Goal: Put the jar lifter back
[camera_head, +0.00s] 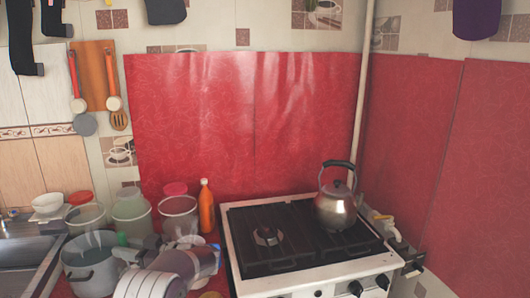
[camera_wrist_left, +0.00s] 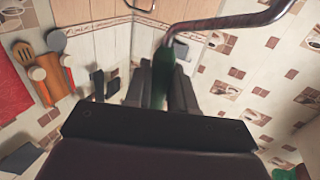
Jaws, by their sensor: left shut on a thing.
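My left gripper (camera_head: 127,250) is low in the left part of the head view, in front of or above a grey pot. It is shut on the green grip of the jar lifter (camera_head: 122,239), of which only a small green piece shows there. In the left wrist view the green grip of the jar lifter (camera_wrist_left: 163,72) stands between the fingers of my left gripper (camera_wrist_left: 158,88). A bent metal rod runs from it to the upper right and out of the picture. The rest of the jar lifter is hidden or out of view. My right gripper is not in view.
The grey pot (camera_head: 91,272) and several clear containers, one of them here (camera_head: 179,217), crowd the counter around my left gripper. An orange bottle (camera_head: 206,207) stands behind. The stove (camera_head: 243,263) with a kettle (camera_head: 337,203) is to the right. Utensils hang by a wooden board (camera_head: 92,72).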

